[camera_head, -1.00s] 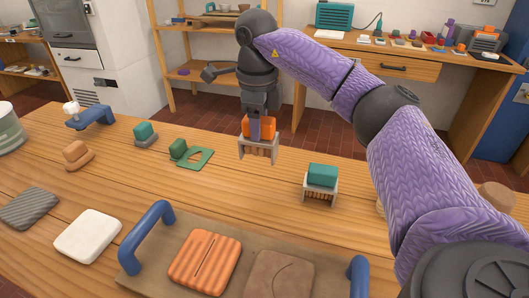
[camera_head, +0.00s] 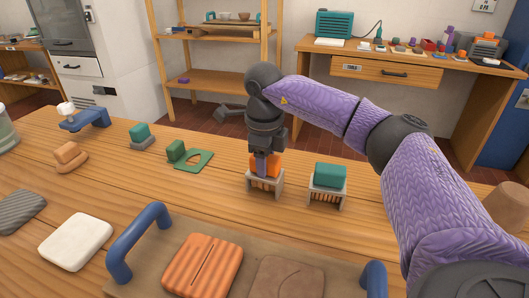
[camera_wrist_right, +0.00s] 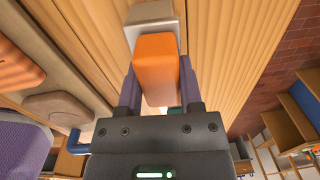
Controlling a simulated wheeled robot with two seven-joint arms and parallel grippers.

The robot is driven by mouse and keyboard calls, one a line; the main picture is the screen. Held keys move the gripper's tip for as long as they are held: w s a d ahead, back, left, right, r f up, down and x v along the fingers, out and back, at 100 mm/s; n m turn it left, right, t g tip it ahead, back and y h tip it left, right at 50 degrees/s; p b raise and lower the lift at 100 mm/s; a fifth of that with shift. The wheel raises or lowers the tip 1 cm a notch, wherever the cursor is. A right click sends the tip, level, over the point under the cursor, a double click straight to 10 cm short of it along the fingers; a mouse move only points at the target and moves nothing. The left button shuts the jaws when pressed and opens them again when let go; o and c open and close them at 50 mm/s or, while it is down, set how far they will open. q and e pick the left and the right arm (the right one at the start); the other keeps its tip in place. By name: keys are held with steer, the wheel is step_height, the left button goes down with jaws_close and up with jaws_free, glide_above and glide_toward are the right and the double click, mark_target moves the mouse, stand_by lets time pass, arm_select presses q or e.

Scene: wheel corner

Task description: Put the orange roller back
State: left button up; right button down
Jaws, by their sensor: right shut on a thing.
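The orange roller (camera_head: 267,163) has an orange block on top and a pale grey frame with brown ribs below. My right gripper (camera_head: 264,168) comes down from above and is shut on the orange block. The roller is upright, low at the table top; I cannot tell whether its frame touches the wood. In the right wrist view the orange block (camera_wrist_right: 157,65) sits between the two purple fingers, with the grey frame (camera_wrist_right: 150,18) beyond it. A similar teal-topped roller (camera_head: 328,177) stands just right of it, a small gap apart. My left gripper is not in view.
On the wooden table (camera_head: 215,217) a green cut-out piece (camera_head: 193,160) and a teal block (camera_head: 143,132) lie left of the roller. In front is a board with blue handles (camera_head: 140,235), carrying an orange ribbed slab (camera_head: 202,264). A white slab (camera_head: 76,241) lies front left.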

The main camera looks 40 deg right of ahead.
steer(key=shift+f, duration=0.1)
steer(key=shift+c, duration=1.2)
jaws_free()
